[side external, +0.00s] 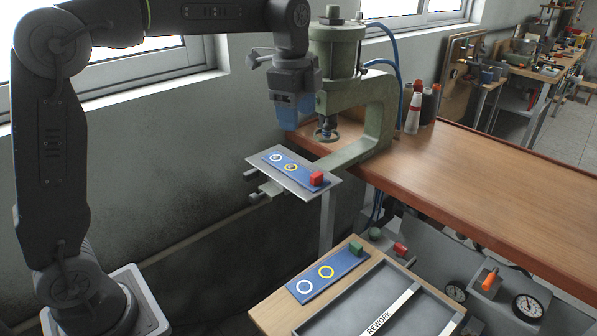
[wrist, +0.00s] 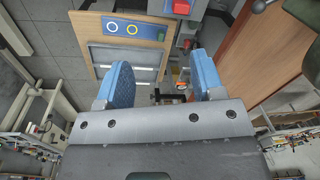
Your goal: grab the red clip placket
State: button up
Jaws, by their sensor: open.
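The red clip placket (side external: 283,163) is a blue strip with a white ring and a yellow ring. It lies on a grey metal plate (side external: 262,166), with a red clip (side external: 316,179) at its right end. My gripper (side external: 289,122) is above the plate, apart from the placket, beside the press head. In the wrist view, my gripper (wrist: 166,78) shows two blue fingers spread apart with nothing between them. The red clip placket cannot be made out in the wrist view.
A second blue placket (side external: 318,277) with a green clip (side external: 355,248) lies on a lower wooden board beside the REWORK tray (side external: 420,301); it also shows in the wrist view (wrist: 117,28). The green press (side external: 378,115) stands close right of my gripper, at the wooden bench (side external: 470,170).

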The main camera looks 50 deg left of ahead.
aim_at(315, 173)
jog(key=w+f+m+g, duration=0.1)
jog(key=w+f+m, duration=0.25)
jog(key=w, duration=0.25)
jog(key=shift+m, duration=0.25)
jog(key=f, duration=1.3)
jog(key=shift+s+a+f, duration=0.1)
jog(key=shift+a+f, duration=0.1)
jog(key=c, duration=1)
jog(key=shift+r, duration=0.1)
